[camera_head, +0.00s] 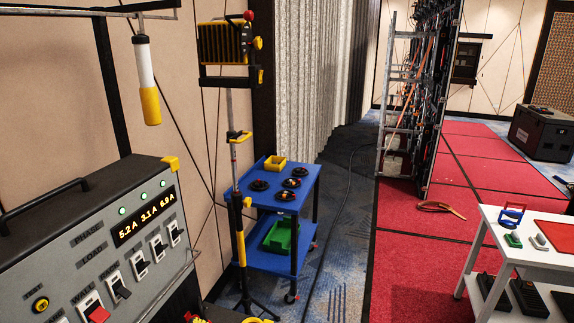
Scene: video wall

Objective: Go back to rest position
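My gripper and arm do not show clearly in the head view, so I cannot see the gripper's position or whether it holds anything. The task names no other object.
A grey control panel (85,250) with switches and a lit display fills the lower left. A white-and-yellow handle (147,82) hangs above it. Beyond stand a lamp stand (239,210) and a blue cart (308,182). A white table (489,214) is at right; red floor (408,240) lies between.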

